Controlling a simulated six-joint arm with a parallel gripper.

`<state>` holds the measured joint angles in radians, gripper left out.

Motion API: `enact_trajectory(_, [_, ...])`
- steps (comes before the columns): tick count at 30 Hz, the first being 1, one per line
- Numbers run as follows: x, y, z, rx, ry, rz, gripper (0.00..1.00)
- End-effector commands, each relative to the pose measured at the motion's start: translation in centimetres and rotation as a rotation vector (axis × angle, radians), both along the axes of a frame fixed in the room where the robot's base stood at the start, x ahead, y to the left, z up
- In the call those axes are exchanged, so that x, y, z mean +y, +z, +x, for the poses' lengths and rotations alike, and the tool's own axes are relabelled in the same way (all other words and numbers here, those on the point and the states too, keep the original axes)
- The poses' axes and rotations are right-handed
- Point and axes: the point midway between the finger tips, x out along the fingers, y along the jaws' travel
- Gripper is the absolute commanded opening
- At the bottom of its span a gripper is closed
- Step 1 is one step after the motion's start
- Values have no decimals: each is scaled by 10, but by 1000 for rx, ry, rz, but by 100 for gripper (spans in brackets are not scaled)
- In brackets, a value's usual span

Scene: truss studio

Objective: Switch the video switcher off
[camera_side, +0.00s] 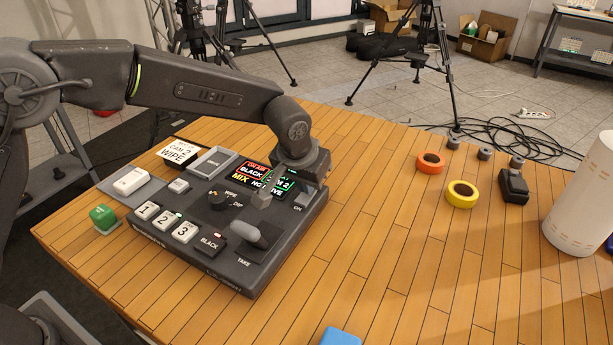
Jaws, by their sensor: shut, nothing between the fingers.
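The video switcher (262,274) is a dark grey console on the wooden table, left of the middle. My gripper (268,199) points down over the console's back right part, in front of the screen, near the ON label (298,209). It is shut and empty. It hides part of the panel, and I cannot tell whether it touches it.
Orange tape (430,163), yellow tape (462,194), a black item (513,188) and a white cylinder (583,205) stand right. The table's middle is clear.

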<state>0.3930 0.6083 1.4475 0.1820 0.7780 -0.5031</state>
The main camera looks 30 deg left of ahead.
Motion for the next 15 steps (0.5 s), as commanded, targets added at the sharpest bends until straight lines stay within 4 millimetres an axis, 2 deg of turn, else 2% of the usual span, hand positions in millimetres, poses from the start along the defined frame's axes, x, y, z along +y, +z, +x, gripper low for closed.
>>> enact_trajectory(15, [1,-14,6,7,-1,4,0])
